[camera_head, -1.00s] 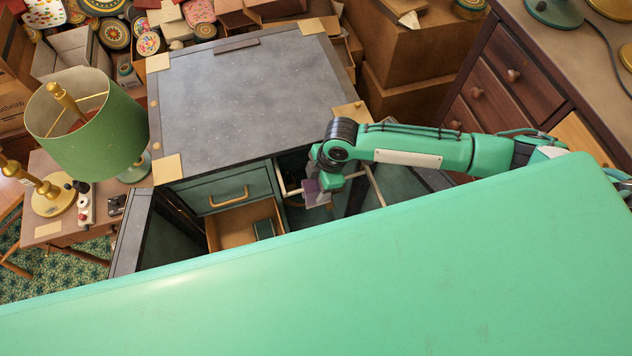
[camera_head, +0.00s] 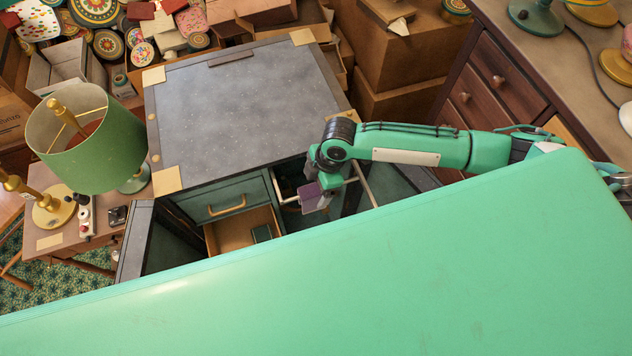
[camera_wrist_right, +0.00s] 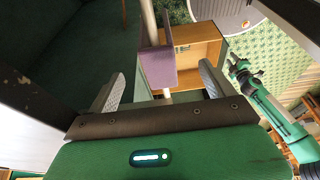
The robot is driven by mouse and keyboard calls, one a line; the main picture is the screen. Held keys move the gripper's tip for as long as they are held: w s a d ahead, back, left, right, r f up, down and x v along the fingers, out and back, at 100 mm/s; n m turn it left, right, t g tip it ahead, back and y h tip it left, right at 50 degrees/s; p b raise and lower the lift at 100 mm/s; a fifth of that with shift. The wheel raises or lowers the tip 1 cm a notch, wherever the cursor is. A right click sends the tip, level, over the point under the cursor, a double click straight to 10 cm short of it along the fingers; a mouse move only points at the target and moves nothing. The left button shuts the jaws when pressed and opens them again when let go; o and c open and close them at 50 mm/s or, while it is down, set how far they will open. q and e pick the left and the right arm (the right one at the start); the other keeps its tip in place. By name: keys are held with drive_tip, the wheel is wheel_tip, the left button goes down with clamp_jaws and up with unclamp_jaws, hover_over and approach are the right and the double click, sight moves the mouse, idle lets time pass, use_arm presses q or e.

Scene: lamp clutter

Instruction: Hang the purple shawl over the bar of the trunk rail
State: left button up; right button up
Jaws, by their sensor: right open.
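The purple shawl (camera_head: 309,196) is a small folded cloth at the pale bar of the trunk rail (camera_head: 367,186), inside the open trunk. In the right wrist view the shawl (camera_wrist_right: 158,68) lies across the bar (camera_wrist_right: 149,22), which shows above and below it. My right gripper (camera_wrist_right: 161,84) is open, one finger on each side of the shawl, with visible gaps. In the head view this gripper (camera_head: 323,190) is just beside the shawl, partly hidden by its own wrist. A green arm at the right of the wrist view looks like my left one; its gripper (camera_wrist_right: 241,70) is too small to read.
The trunk's grey top (camera_head: 240,105) stands behind the rail. An open drawer (camera_head: 232,232) is left of the rail. A green-shaded lamp (camera_head: 88,145) stands on a side table at left. A wooden dresser (camera_head: 490,85) is at right. My green body covers the foreground.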

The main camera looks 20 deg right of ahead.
drive_tip(key=b+v, duration=0.3)
drive_tip(key=v, duration=1)
drive_tip(key=shift+r+b, duration=0.35)
drive_tip(key=shift+r, duration=0.05)
